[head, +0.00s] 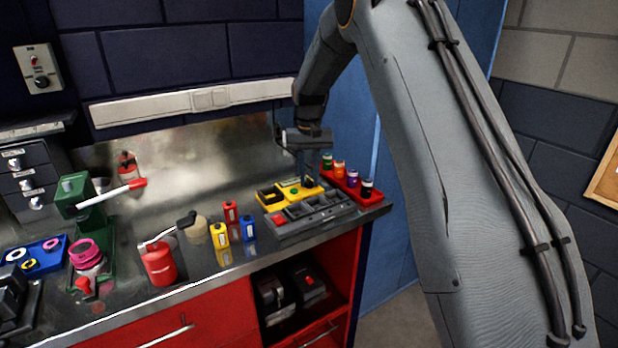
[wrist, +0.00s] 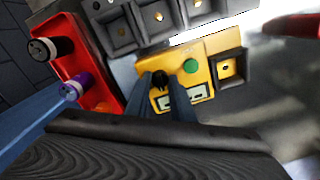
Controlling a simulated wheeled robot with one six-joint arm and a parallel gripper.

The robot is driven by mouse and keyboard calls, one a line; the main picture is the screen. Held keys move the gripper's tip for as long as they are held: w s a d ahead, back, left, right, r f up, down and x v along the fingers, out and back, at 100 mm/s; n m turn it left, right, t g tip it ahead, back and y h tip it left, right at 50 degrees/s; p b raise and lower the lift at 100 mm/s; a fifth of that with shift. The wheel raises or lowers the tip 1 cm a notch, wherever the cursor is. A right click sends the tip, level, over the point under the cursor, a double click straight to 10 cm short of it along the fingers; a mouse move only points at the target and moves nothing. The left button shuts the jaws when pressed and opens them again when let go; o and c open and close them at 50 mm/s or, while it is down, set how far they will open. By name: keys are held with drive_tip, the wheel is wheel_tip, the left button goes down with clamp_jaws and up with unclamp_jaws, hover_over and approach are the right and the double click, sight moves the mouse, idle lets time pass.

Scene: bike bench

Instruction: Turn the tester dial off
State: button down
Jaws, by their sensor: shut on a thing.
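The yellow tester (head: 309,192) sits at the back of the bench's right end, next to a grey compartment tray. It also shows in the wrist view (wrist: 215,44), with a green button (wrist: 191,66) and a small display (wrist: 182,101). The dark tester dial (wrist: 159,78) is between my fingertips, mostly hidden by them. My gripper (wrist: 160,82) points down at the tester and is shut on the dial. In the head view my gripper (head: 304,178) is over the tester, and the dial cannot be made out. The dial's setting cannot be read.
A grey compartment tray (head: 287,231) lies in front of the tester. A red rack (head: 366,200) with several small bottles stands close on its right. Red, yellow and blue containers (head: 248,228) stand to the left. A blue panel rises behind.

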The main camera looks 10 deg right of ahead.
sight(309, 179)
drive_tip(key=shift+r+n, duration=0.1)
drive_tip(key=shift+n, duration=0.2)
drive_tip(key=shift+w, duration=0.1)
drive_tip(key=c, duration=1.5)
unclamp_jaws()
drive_tip(key=shift+c, duration=0.2)
drive_tip(key=shift+r+b, duration=1.15)
drive_tip(key=shift+r, duration=2.7)
drive_tip(key=s+f, duration=0.3)
drive_tip(key=s, duration=0.9)
drive_tip(key=s+f+n, duration=0.1)
drive_tip(key=s+f, duration=0.3)
drive_tip(key=s, duration=0.8)
drive_tip(key=s+f+t, duration=0.1)
drive_tip(key=s+f, duration=0.3)
drive_tip(key=s, duration=0.7)
drive_tip(key=shift+s, duration=0.4)
